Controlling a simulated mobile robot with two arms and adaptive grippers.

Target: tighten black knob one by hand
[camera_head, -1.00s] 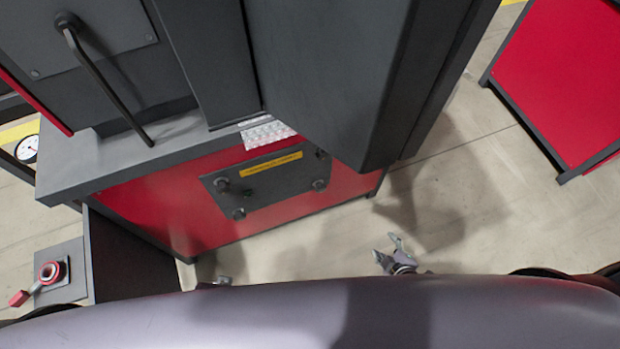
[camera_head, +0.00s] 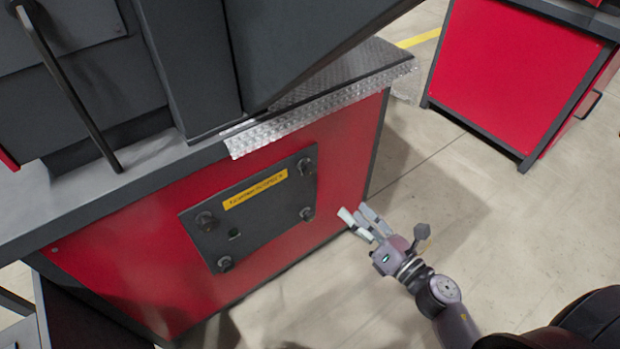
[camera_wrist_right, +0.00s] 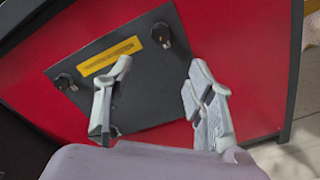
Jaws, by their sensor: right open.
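A dark panel (camera_head: 245,190) with a yellow label is fixed to the red cabinet front. Black knobs stand near its corners: upper left (camera_head: 205,220), upper right (camera_head: 304,166), lower left (camera_head: 225,264) and lower right (camera_head: 307,213). I cannot tell which is knob one. My right gripper (camera_head: 359,222) is open and empty, to the right of the panel and apart from it. In the right wrist view, the open fingers (camera_wrist_right: 160,72) spread before the panel (camera_wrist_right: 145,95). Two knobs show there, at left (camera_wrist_right: 62,82) and top (camera_wrist_right: 161,36); the fingers hide part of the panel. My left gripper is out of view.
The red cabinet (camera_head: 345,150) carries a grey top with a textured metal edge (camera_head: 290,115) above the panel. A dark bar handle (camera_head: 65,85) stands at upper left. Another red cabinet (camera_head: 510,75) stands at right. Open floor (camera_head: 450,210) lies between the cabinets.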

